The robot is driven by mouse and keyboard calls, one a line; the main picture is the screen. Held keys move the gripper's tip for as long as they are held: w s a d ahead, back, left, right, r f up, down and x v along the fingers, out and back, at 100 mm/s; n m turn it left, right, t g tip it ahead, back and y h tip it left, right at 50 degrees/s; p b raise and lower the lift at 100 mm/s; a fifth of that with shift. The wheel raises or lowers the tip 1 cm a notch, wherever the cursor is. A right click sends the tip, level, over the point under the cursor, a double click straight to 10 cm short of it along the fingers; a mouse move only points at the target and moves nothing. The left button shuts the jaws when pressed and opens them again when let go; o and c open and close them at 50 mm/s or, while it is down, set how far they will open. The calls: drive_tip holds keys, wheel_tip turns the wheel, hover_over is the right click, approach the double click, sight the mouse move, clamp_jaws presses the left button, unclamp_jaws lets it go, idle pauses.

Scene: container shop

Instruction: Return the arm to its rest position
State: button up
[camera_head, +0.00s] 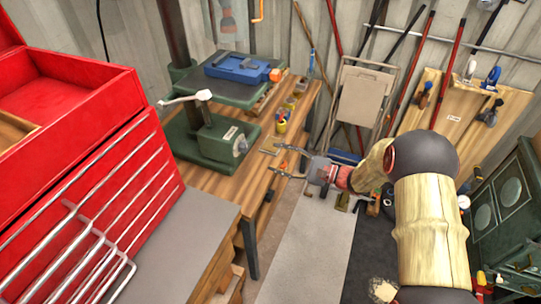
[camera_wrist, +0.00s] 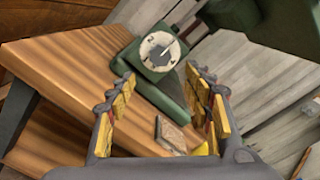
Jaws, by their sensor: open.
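My gripper (camera_head: 284,160) is at the end of my arm, which reaches in from the right in the head view. It is by the right edge of the wooden workbench (camera_head: 200,182). In the wrist view my gripper (camera_wrist: 165,105) has its two yellow-padded fingers wide apart with nothing held between them. Beyond the fingers stands a green machine base with a round dial (camera_wrist: 159,51). A small flat wooden piece (camera_wrist: 172,136) lies on the bench, seen between the fingers.
A red tool chest (camera_head: 85,165) fills the left. A green drill press (camera_head: 212,140) with a blue vise (camera_head: 238,68) stands on the bench. A folded step stool (camera_head: 362,95) and long-handled tools lean on the back wall. A dark green cabinet (camera_head: 510,205) is at right.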

idle(0.5)
drive_tip(key=s+f+g+h, duration=0.2)
drive_tip(key=s+f+g, duration=0.2)
drive_tip(key=s+f, duration=0.3)
drive_tip(key=s+d+r+n+g+h, duration=0.2)
drive_tip(key=s+n+h, duration=0.1)
drive_tip(key=s, duration=0.4)
drive_tip(key=s+d+r+n+g+h, duration=0.1)
drive_tip(key=s+d+n+g+h, duration=0.15)
drive_tip(key=s, duration=0.55)
drive_tip(key=s+d+r+n+t+h+p, duration=0.25)
drive_tip(key=s+d+r+n+h, duration=0.35)
drive_tip(key=s+d+r, duration=0.4)
wheel_tip(320, 180, up, 14)
drive_tip(key=s+d+n+t+h, duration=0.1)
drive_tip(key=s+d+t+h, duration=0.1)
drive_tip(key=t+h, duration=0.1)
drive_tip(key=shift+s+t+p, duration=0.3)
drive_tip(key=shift+t, duration=0.6)
